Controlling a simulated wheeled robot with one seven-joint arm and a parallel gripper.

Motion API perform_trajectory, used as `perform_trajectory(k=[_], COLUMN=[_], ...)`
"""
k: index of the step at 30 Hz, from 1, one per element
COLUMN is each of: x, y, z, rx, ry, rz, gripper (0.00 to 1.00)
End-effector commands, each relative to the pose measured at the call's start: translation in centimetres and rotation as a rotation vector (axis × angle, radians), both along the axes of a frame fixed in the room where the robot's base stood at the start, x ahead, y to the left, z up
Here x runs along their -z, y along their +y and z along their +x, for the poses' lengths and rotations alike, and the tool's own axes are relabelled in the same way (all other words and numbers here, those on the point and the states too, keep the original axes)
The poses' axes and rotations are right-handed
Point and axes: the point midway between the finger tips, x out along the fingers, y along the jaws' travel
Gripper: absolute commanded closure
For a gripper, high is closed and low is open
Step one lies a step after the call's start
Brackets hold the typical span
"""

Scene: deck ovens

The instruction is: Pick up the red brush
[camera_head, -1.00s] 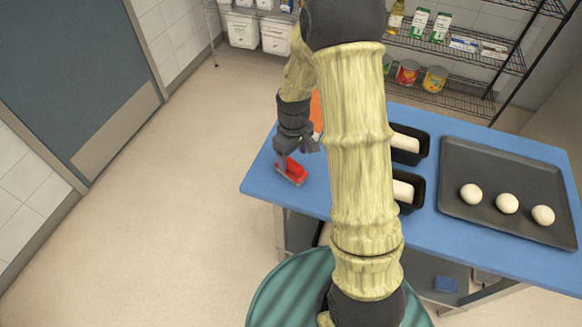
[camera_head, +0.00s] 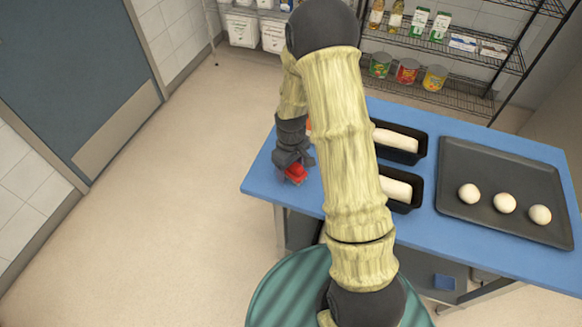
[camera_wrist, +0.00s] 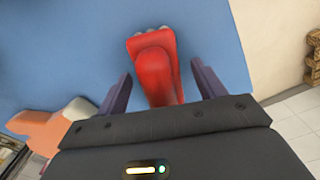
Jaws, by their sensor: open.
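The red brush (camera_head: 296,174) lies on the blue tabletop near its left end, partly hidden under my gripper in the head view. In the wrist view the red brush (camera_wrist: 154,65) shows its red back and handle, with pale bristle tips at its far edge. My gripper (camera_head: 290,161) is just above the brush. In the wrist view my gripper (camera_wrist: 160,88) is open, with one finger on each side of the brush's handle and a visible gap to each finger.
An orange object (camera_wrist: 50,123) lies on the table (camera_head: 420,236) close to the brush. Black loaf pans (camera_head: 418,155) with pale dough and a dark tray (camera_head: 475,216) with dough balls stand to the right. A shelf rack (camera_head: 440,52) is behind.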

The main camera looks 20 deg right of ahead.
Motion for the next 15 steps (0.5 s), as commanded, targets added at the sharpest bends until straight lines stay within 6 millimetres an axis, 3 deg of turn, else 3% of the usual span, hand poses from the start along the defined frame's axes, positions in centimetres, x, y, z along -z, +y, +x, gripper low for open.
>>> perform_trajectory(k=[11,15], x=[-0.04,-0.04], y=[0.01,0.01], z=[0.02,0.01], rx=[0.000,0.000], ry=[0.000,0.000], rz=[0.000,0.000], gripper=[0.31,0.54])
